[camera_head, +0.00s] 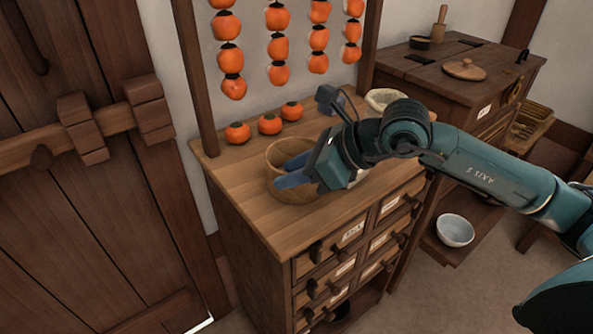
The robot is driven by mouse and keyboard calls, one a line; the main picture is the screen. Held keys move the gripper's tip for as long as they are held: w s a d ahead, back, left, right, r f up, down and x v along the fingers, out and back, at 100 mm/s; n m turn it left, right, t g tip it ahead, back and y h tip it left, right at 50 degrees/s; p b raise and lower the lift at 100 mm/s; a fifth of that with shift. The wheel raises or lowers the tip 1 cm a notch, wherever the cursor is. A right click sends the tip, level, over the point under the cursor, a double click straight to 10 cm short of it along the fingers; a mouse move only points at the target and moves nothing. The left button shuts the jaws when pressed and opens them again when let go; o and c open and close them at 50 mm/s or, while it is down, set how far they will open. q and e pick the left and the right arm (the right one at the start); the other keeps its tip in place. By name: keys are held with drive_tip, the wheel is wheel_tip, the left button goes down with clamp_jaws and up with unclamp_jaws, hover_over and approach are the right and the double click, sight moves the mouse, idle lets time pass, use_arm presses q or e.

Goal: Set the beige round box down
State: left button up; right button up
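The beige round box (278,152) is a light wooden, open-topped round container at the cabinet top (238,181), upright or nearly so. My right gripper (282,173) reaches it from the right, with one blue finger inside the opening and the other over its near side. The box's near wall lies between the fingers, and the gripper looks shut on it. The gripper hides the box's right part. I cannot tell whether the base touches the wood. My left gripper is not in view.
Several persimmons (270,124) sit along the back of the cabinet top, below hanging strings of persimmons (278,46). A pale basket (384,98) stands behind my arm. The cabinet top's front left is clear. A white bowl (455,231) sits low at right, below a wooden chest (425,68).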

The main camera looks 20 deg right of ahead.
drive_tip(key=shift+c, duration=0.2)
clamp_jaws()
idle(1.3)
